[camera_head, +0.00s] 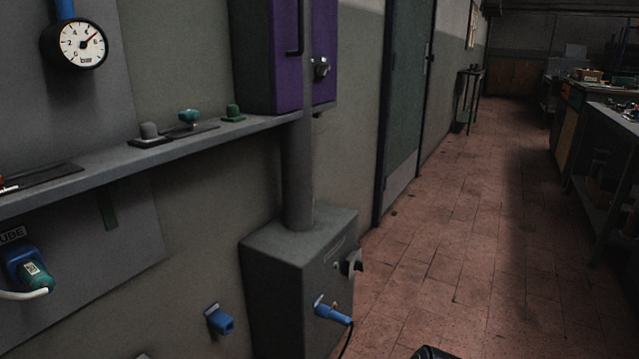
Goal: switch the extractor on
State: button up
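No label that I can read names the extractor. I cannot tell the knob's setting. A purple cabinet (284,50) with a dark handle and a metal knob (320,68) is above. My gripper is not recognisable in view.
A grey shelf (100,171) along the wall carries several small knobs on plates. A pressure gauge (80,44), a blue-green fitting (28,268) and an empty-looking blue socket (219,320) are on the wall. The tiled floor (460,240) is clear between the wall and the benches (610,125).

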aim_at(361, 267)
jog(key=i+l, duration=0.1)
jog(key=i, duration=0.35)
jog(key=i+l+u, duration=0.1)
jog(key=i, duration=0.3)
jog(key=i+l, duration=0.15)
jog(key=i, duration=0.3)
jog(key=u, duration=0.05)
